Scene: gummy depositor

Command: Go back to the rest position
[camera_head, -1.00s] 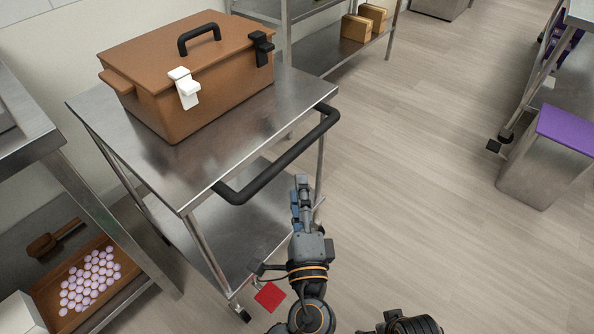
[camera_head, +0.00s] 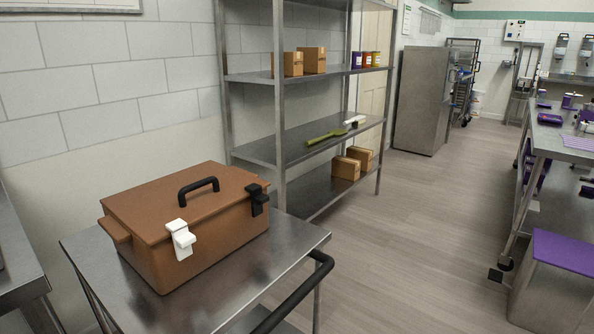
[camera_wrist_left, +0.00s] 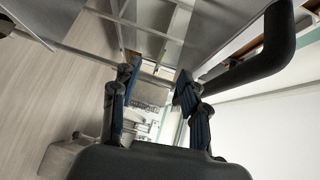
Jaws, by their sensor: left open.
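My left gripper (camera_wrist_left: 154,85) shows in the left wrist view, its two dark blue-padded fingers apart with nothing between them. A thick black handle bar, the cart handle (camera_wrist_left: 262,62), runs close to the right of its fingers; I cannot tell whether they touch. In the head view neither gripper shows. The cart handle (camera_head: 292,300) shows there at the cart's right end. A brown lidded box (camera_head: 187,222) with a black top handle, one white latch and one black latch stands closed on the steel cart (camera_head: 262,268).
A steel shelf rack (camera_head: 312,150) behind the cart holds cardboard boxes, small jars and a green tool. A steel bin with a purple lid (camera_head: 566,250) stands at the right, beside a worktable (camera_head: 565,150). The floor (camera_head: 425,235) between is clear.

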